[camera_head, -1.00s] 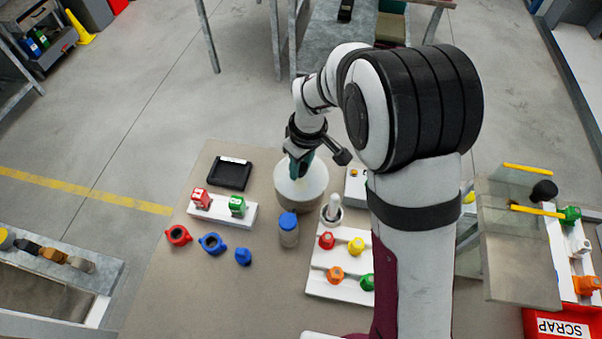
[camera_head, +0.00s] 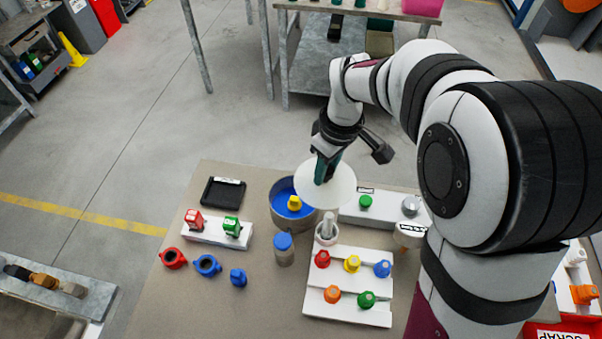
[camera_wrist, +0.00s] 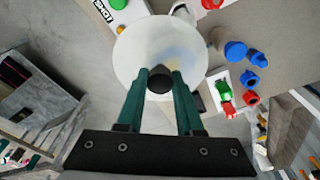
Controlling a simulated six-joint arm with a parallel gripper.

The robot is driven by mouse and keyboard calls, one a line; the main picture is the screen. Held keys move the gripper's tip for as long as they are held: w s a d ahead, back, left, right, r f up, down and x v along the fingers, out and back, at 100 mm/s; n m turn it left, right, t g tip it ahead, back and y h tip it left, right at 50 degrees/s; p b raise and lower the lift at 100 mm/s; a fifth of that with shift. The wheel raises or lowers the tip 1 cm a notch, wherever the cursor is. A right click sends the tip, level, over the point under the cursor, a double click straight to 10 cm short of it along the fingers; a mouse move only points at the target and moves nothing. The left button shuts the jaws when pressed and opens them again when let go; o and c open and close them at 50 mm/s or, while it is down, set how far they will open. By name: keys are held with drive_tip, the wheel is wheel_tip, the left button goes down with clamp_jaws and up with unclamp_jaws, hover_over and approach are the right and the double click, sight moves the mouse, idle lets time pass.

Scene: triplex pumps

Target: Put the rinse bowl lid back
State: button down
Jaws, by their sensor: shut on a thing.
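The rinse bowl lid (camera_head: 337,197) is a white disc with a dark knob, also seen in the wrist view (camera_wrist: 135,50). My gripper (camera_head: 321,176) is shut on the knob, and its green fingers (camera_wrist: 160,90) flank it in the wrist view. The lid is held up and overlaps the right side of the rinse bowl (camera_head: 288,222) in the head view. The bowl is grey outside and blue inside, uncovered on its left, with a yellow piece (camera_head: 294,202) in it. The lid hides the bowl's right rim.
A blue-capped bottle (camera_head: 284,250) and a small white pot (camera_head: 327,230) stand in front of the bowl. A black tray (camera_head: 223,191) lies left. A white block (camera_head: 375,208) sits right behind a rack (camera_head: 345,312) of coloured knobs. My arm covers the right side.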

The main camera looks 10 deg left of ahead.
drive_tip(key=d+r, duration=0.2)
drive_tip(key=d, duration=0.1)
drive_tip(key=d+r, duration=0.1)
drive_tip(key=d, duration=0.1)
drive_tip(key=shift+s, duration=0.15)
drive_tip(key=w+a, duration=0.1)
drive_tip(key=a, duration=0.2)
drive_tip(key=w+a+f+n, duration=0.1)
drive_tip(key=a, duration=0.2)
drive_tip(key=w+a+n, duration=0.1)
drive_tip(key=w+a, duration=0.1)
drive_tip(key=a, duration=0.2)
drive_tip(key=shift+f, duration=0.25)
drive_tip(key=a+f, duration=0.4)
drive_tip(key=a, duration=0.3)
drive_tip(key=s+a+f+n, duration=0.1)
drive_tip(key=a+f, duration=0.3)
drive_tip(key=a, duration=0.2)
drive_tip(key=s+a+f+n, duration=0.1)
drive_tip(key=a+f, duration=0.4)
drive_tip(key=a, duration=0.2)
drive_tip(key=shift+a, duration=0.3)
drive_tip(key=shift+f, duration=0.1)
drive_tip(key=shift+f, duration=0.1)
drive_tip(key=shift+f, duration=0.45)
